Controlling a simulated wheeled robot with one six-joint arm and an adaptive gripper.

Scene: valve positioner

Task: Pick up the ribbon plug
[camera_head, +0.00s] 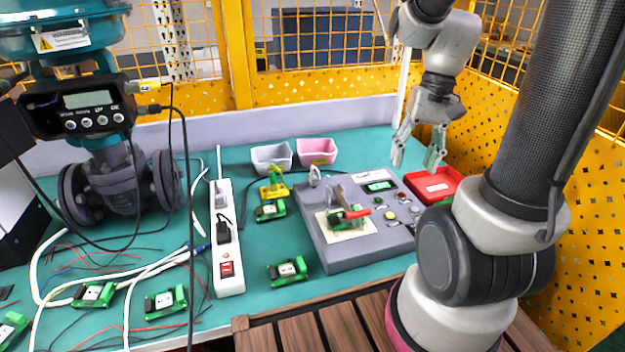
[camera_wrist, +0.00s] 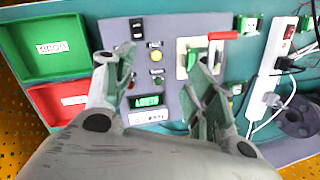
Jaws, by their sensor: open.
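No part can be surely told as the ribbon plug. A grey test box (camera_head: 345,257) stands on the teal bench; a small pale upright piece (camera_head: 314,177) at its back left corner is too small to make out. A red-handled clamp (camera_head: 360,213) stands over a green module (camera_head: 340,219) on the box's cream plate. My gripper (camera_head: 415,158) is open and empty, above the back right of the box, near the red tray (camera_head: 451,181). In the wrist view, my spread fingers (camera_wrist: 156,72) frame the box's buttons and lit display (camera_wrist: 148,101).
Green modules (camera_head: 288,271) lie about the bench. A white power strip (camera_head: 226,255), loose cables and a valve with a positioner (camera_head: 90,107) are at left. A grey bin (camera_head: 271,157) and a pink bin (camera_head: 317,151) stand behind. A green tray (camera_wrist: 50,47) adjoins the red tray.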

